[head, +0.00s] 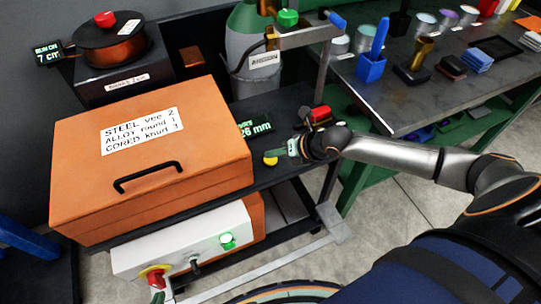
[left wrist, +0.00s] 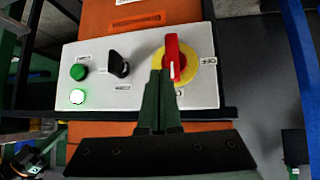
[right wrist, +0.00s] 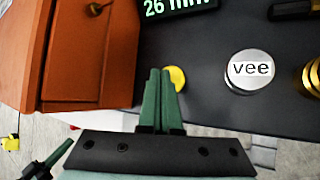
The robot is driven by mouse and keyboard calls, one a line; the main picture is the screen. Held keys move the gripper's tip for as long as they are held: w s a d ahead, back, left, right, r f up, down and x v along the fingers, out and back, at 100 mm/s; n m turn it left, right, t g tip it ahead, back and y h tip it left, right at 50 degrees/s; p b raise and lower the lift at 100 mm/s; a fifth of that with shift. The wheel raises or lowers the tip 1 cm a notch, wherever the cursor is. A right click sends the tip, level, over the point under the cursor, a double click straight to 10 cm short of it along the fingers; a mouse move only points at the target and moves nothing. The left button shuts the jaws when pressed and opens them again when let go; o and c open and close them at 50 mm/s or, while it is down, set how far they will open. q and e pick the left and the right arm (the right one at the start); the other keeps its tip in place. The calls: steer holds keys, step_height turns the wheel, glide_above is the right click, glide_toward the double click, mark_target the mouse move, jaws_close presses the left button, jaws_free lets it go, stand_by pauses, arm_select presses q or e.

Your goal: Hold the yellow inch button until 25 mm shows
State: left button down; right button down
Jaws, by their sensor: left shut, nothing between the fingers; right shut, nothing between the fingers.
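The yellow button (head: 270,160) sits on the dark cart top, in front of the display (head: 254,128). The display reads 26 mm in the right wrist view (right wrist: 178,5). My right gripper (head: 288,149) is shut and empty beside the button. In the right wrist view its fingertips (right wrist: 160,74) partly overlap the left edge of the button (right wrist: 177,78); I cannot tell whether they touch it. My left gripper (left wrist: 164,76) is shut and empty in front of the white control panel (left wrist: 140,50), by the red rotary switch on yellow (left wrist: 174,60); contact cannot be told.
An orange box (head: 150,150) with a black handle fills the cart's left side. A silver disc marked "vee" (right wrist: 249,70) and a brass piece (right wrist: 312,76) stand near the button. The panel has a lit green-white button (left wrist: 77,97) and a black knob (left wrist: 118,64). A workbench (head: 430,100) is at right.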

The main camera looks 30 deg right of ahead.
mark_target(274, 161)
steer(key=shift+r, duration=0.35)
step_height(274, 161, up, 5)
steer(key=p, duration=0.4)
steer(key=shift+r+p, duration=0.1)
steer(key=shift+p, duration=0.2)
stand_by(0.4)
